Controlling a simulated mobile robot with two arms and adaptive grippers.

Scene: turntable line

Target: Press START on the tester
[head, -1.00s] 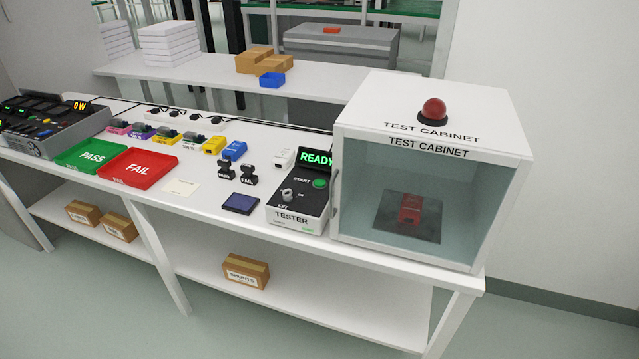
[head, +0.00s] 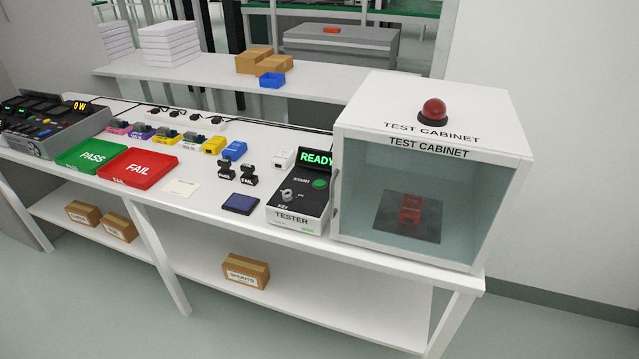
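The tester (head: 299,219) is a black-topped box with a light front, standing on the bench just left of the test cabinet. Its display (head: 316,158) reads READY in green. The green START button (head: 320,184) is on its upper right, and a key switch (head: 288,195) is at its lower left. The test cabinet (head: 505,165) has a clear front that looks closed, with a red device (head: 410,210) on a dark plate inside. A red dome lamp (head: 434,110) sits on its top. Neither of my grippers shows in the head view.
Left of the tester are a dark blue pad (head: 240,204), two black stamps (head: 248,174), a red FAIL tray (head: 163,180) and a green PASS tray (head: 116,146). A white block (head: 283,158) is behind the tester. The bench's front edge beside the tester is clear.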

